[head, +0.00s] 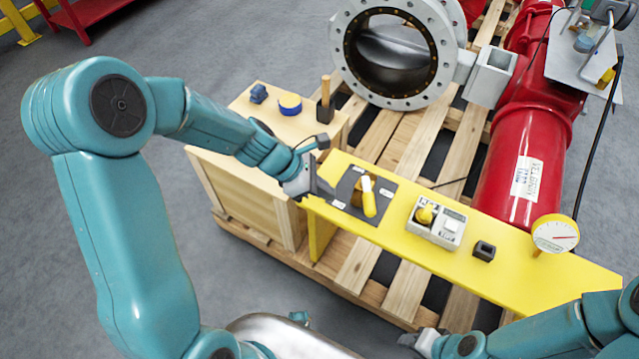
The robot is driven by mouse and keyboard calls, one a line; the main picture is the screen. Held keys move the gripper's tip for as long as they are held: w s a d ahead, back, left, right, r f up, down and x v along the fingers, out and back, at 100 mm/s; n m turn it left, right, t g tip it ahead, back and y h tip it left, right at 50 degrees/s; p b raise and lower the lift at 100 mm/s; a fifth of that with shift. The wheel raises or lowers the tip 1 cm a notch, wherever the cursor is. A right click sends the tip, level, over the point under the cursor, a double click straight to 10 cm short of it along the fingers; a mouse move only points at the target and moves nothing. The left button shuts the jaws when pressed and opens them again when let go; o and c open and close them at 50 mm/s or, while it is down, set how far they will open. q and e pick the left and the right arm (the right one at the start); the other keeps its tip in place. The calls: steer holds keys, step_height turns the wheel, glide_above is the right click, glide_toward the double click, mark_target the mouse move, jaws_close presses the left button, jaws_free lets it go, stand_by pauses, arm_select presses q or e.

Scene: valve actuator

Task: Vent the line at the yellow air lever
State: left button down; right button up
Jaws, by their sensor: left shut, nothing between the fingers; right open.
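The yellow air lever (369,197) stands on a dark plate (385,203) with small white labels, near the left end of the yellow bench (490,268). Its handle has a pale upper part and a yellow lower part. My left gripper (325,188) is shut and empty just left of the lever, at the plate's left edge; I cannot tell whether it touches anything. My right gripper (412,342) is open and low, in front of the bench near the bottom edge, far from the lever. Its fingers are small in view.
A grey box with a yellow knob (425,215), a small black block (484,251) and a pressure gauge (555,234) sit along the bench to the right. Behind are a flanged valve (440,55) and a red cylinder (520,150). A wooden box (225,190) stands at left.

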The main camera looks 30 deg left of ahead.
mark_target(368, 196)
arm_select(q)
steer(key=shift+w+d+f+b, duration=0.25)
steer(key=shift+w+d+f, duration=0.45)
steer(key=shift+d, duration=0.25)
steer(key=shift+w+d+f+b, duration=0.25)
steer(key=shift+w+d+f, duration=0.2)
steer(key=shift+d+f, duration=0.45)
steer(key=shift+w+d+f+b, duration=0.25)
steer(key=shift+w+d+f, duration=0.4)
steer(key=shift+d, duration=0.4)
steer(key=shift+d, duration=0.2)
steer(key=shift+n, duration=0.3)
